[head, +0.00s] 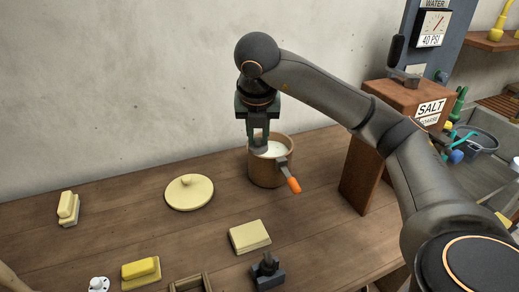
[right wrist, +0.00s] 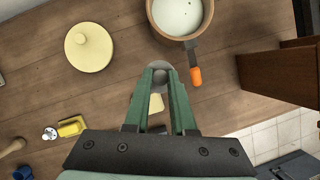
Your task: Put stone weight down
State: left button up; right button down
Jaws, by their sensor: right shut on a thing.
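My right gripper (head: 259,138) is shut on a grey stone weight (head: 259,146), held high over the table. In the head view the weight overlaps the left rim of a brown crock (head: 268,172) with whitish contents. The right wrist view shows the weight (right wrist: 158,66) between my fingertips (right wrist: 160,72), with the crock (right wrist: 152,12) beyond it and to the right. The weight's underside and its exact height over the crock are hidden. A pale round lid (head: 190,193) with a knob lies on the table left of the crock. My left gripper is not in view.
An orange-handled tool (head: 293,185) sticks out at the crock's right front. A pale yellow block (head: 249,236), a dark object (head: 268,270) and yellow blocks (head: 141,273) lie nearer. A salt box (head: 409,100) stands right. The wooden table (head: 115,215) is bare around the lid.

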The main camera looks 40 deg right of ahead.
jog(key=w+d+f+p, duration=0.1)
jog(key=w+d+f, duration=0.7)
jog(key=shift+w+f+p, duration=0.3)
jog(key=shift+w+p, duration=0.05)
jog(key=shift+w+d+f, duration=0.15)
jog(key=shift+f, duration=0.1)
jog(key=x, duration=0.3)
jog(key=shift+s+f+p, duration=0.1)
jog(key=shift+s+p, duration=0.2)
jog(key=shift+p, duration=0.1)
jog(key=shift+f, duration=0.25)
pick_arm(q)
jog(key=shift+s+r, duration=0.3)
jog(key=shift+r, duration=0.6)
pick_arm(e)
jog(key=shift+a, duration=0.2)
